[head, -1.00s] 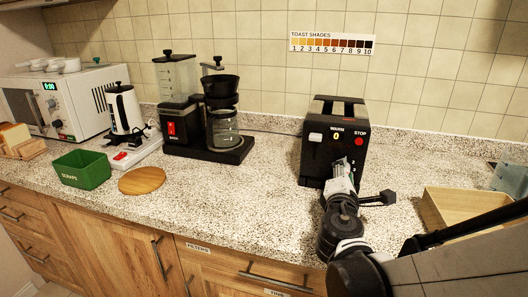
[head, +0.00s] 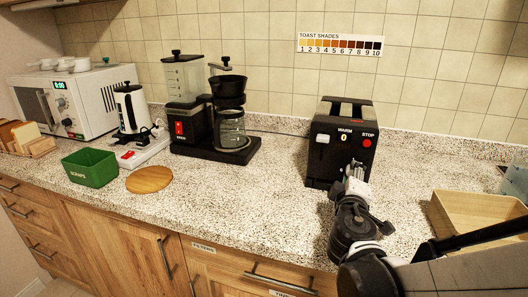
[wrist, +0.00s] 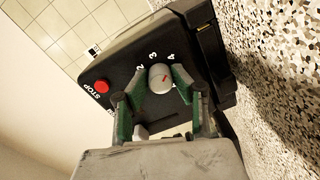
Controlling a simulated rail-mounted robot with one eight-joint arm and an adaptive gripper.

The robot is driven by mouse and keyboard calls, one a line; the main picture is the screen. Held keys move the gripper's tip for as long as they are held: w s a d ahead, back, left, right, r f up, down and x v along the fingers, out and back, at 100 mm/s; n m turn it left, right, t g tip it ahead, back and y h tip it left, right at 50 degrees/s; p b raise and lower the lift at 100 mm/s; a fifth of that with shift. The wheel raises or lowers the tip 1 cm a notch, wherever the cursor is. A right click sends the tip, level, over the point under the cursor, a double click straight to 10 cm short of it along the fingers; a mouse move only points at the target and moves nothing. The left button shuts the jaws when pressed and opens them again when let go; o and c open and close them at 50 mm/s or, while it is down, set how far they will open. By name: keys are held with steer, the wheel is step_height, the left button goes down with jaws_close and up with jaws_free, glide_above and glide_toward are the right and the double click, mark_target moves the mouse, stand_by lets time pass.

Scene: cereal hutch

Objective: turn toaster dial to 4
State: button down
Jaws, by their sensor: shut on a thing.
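My gripper (wrist: 159,80) is shut on the dial, a green-sided finger on each side. In the head view, my gripper (head: 357,165) hides the dial.
A wooden tray (head: 470,212) lies to the right of my arm. A coffee maker (head: 213,115), round board (head: 149,180) and green SCRAPS bin (head: 90,168) stand to the left. A toast shade chart (head: 339,45) hangs behind.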

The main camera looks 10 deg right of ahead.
steer(key=shift+m, duration=0.5)
steer(key=c, duration=1.4)
jaws_free()
steer(key=shift+c, duration=0.2)
steer(key=shift+v, duration=6)
